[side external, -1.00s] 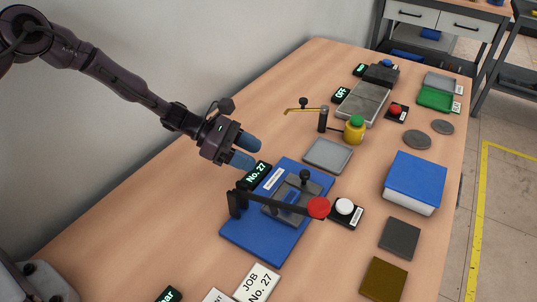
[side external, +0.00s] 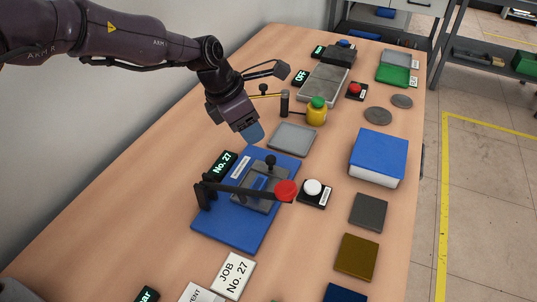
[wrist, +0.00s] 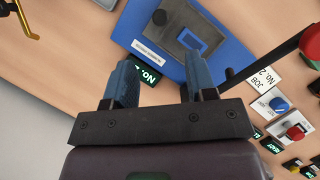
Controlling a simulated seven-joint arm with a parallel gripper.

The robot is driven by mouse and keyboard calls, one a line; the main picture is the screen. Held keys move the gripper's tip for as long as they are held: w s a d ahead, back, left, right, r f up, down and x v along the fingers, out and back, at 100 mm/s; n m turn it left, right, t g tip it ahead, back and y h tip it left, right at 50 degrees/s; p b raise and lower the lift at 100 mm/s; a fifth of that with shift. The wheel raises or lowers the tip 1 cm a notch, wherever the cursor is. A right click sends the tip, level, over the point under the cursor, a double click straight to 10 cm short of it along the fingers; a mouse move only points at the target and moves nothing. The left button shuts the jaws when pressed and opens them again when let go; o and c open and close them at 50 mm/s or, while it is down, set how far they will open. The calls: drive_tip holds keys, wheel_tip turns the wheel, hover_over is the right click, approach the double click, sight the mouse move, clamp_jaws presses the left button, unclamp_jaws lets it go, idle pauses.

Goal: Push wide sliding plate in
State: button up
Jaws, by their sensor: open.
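The blue fixture board (side external: 223,228) lies on the table. On it is a grey plate assembly (side external: 249,200) with an upright black knob (side external: 270,161); the wide sliding plate seems to be part of it, though I cannot tell its exact outline. A black lever with a red ball (side external: 286,190) crosses above the plate. My gripper (side external: 252,134) is above the board's far end, pointing down, apart from the knob.
A white button (side external: 312,187) stands right of the board, and a No. 27 display (side external: 222,165) at its left. A grey tray (side external: 291,140) and a yellow bottle with green cap (side external: 316,112) stand behind. A blue book-like block (side external: 379,157) is at right.

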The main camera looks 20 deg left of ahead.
sight(270, 158)
drive_tip(key=x, duration=1.1)
drive_tip(key=shift+f, duration=0.1)
drive_tip(key=shift+c, duration=0.2)
